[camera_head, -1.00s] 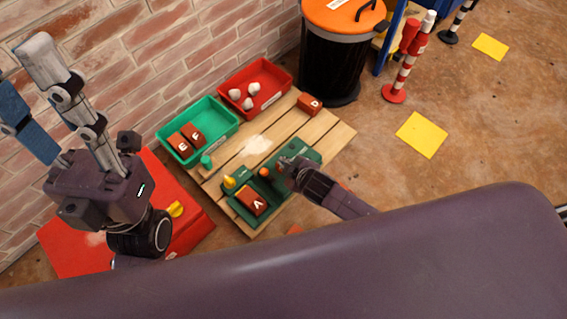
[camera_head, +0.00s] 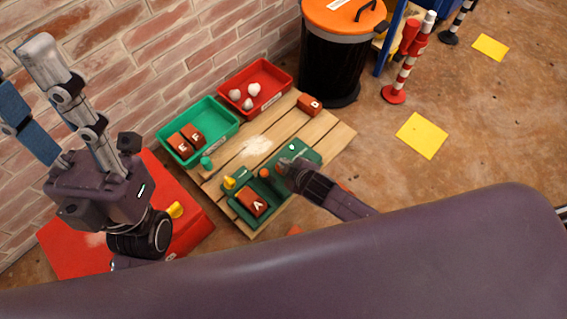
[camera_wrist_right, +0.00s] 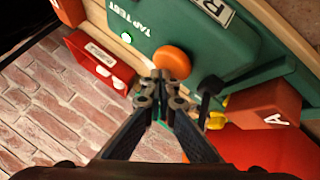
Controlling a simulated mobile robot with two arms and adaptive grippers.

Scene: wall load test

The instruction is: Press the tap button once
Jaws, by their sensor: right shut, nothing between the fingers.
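The orange tap button (camera_wrist_right: 172,62) stands on the green panel (camera_wrist_right: 185,28) marked "TAP TEST"; it also shows in the head view (camera_head: 265,173). A small light (camera_wrist_right: 126,37) on the panel glows green-white. My right gripper (camera_wrist_right: 165,86) is shut and empty. In the wrist view its tips are just below the button; I cannot tell whether they touch it. In the head view my right gripper (camera_head: 284,166) is above the panel, right of the button. My left gripper (camera_head: 50,100) is raised at the left, and its jaw opening is unclear.
A brick marked A (camera_head: 251,202) lies in a green tray beside the panel. A green bin (camera_head: 222,115) holds two bricks; a red bin (camera_head: 280,75) holds white pieces. All stand on a wooden pallet (camera_head: 225,153).

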